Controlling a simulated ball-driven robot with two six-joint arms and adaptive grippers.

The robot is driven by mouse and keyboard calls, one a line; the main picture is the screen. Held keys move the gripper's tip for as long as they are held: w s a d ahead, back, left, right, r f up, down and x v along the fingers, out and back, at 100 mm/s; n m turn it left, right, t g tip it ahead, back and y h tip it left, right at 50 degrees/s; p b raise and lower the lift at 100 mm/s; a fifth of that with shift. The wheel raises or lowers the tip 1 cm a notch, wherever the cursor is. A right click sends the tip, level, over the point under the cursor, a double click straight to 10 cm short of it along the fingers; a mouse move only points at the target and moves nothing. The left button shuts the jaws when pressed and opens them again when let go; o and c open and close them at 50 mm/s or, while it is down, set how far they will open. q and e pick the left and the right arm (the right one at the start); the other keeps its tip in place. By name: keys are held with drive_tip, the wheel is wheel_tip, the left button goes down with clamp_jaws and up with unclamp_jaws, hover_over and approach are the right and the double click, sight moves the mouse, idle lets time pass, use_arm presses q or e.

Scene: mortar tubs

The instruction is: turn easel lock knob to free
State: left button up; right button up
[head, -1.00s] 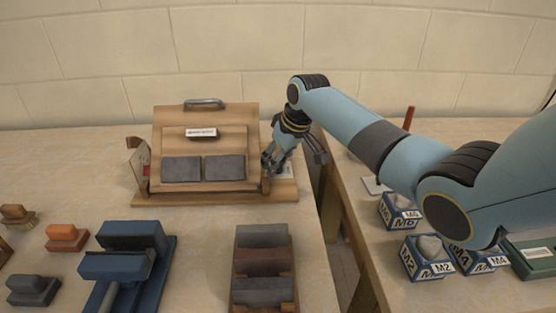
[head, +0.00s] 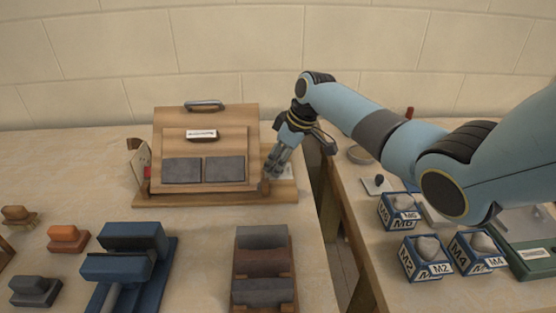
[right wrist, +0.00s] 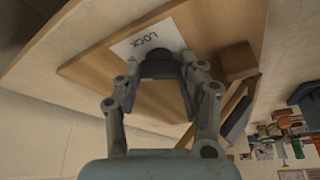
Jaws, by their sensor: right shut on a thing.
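The wooden easel (head: 253,125) stands on a wooden base at the back of the left table, with a metal handle on top and two grey slabs on its face. My right gripper (head: 272,171) is at the easel's right side, pointing down. In the right wrist view its fingers are closed on the dark lock knob (right wrist: 162,66), beside a white card (right wrist: 148,38) reading LOCK. The fingers hide much of the knob, so I cannot tell its exact angle. My left gripper is not in view.
A blue block-like fixture (head: 130,268) and a wooden rack (head: 263,228) of grey and brown blocks stand in front. Small handled blocks lie at left. Blue labelled boxes (head: 421,258) stand on the right table, across a gap. Bare tabletop lies between easel and rack.

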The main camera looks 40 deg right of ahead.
drive_tip(key=n+b, duration=0.1)
drive_tip(key=n, duration=0.1)
drive_tip(key=shift+n+y, duration=0.3)
drive_tip(key=shift+y, duration=0.1)
drive_tip(key=shift+d+n+g+y+b, duration=0.1)
drive_tip(key=shift+n+g+y+b, duration=0.2)
drive_tip(key=shift+n+g+b, duration=0.7)
drive_tip(key=shift+n+t, duration=0.3)
drive_tip(key=shift+n, duration=0.2)
drive_tip(key=o, duration=0.9)
drive_tip(key=shift+r, duration=0.1)
drive_tip(key=v, duration=1.2)
drive_tip(key=shift+w, duration=0.1)
